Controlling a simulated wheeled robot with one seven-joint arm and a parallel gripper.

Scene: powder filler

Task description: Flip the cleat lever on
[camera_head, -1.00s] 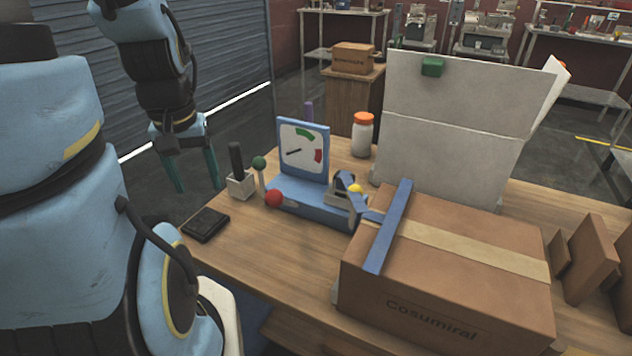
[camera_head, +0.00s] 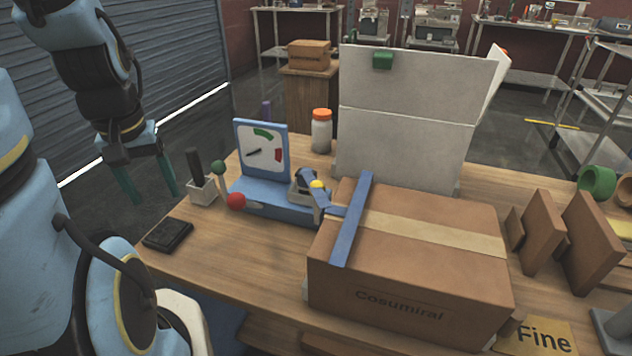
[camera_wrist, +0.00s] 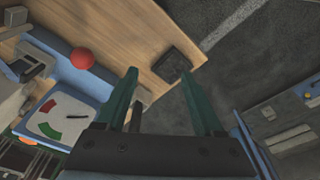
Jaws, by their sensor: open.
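The powder filler is a blue device (camera_head: 275,210) on the wooden table. It has an upright dial panel (camera_head: 261,150), a red ball (camera_head: 236,201) at its front left corner and a green-balled stick (camera_head: 219,169). At its right end sits a grey and blue lever-like part (camera_head: 306,183) with a yellow ball (camera_head: 317,184); I cannot tell for sure which part is the cleat lever. My gripper (camera_head: 147,190) is open and empty, left of the device and apart from it. The wrist view shows the gripper (camera_wrist: 157,75), the red ball (camera_wrist: 82,58) and the dial (camera_wrist: 55,118).
A cardboard box (camera_head: 420,260) with a blue bar (camera_head: 352,218) over its left part stands right of the device. A white folded board (camera_head: 410,125) and an orange-capped jar (camera_head: 321,131) stand behind. A black flat case (camera_head: 167,234) and a small holder (camera_head: 202,191) are at the left edge.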

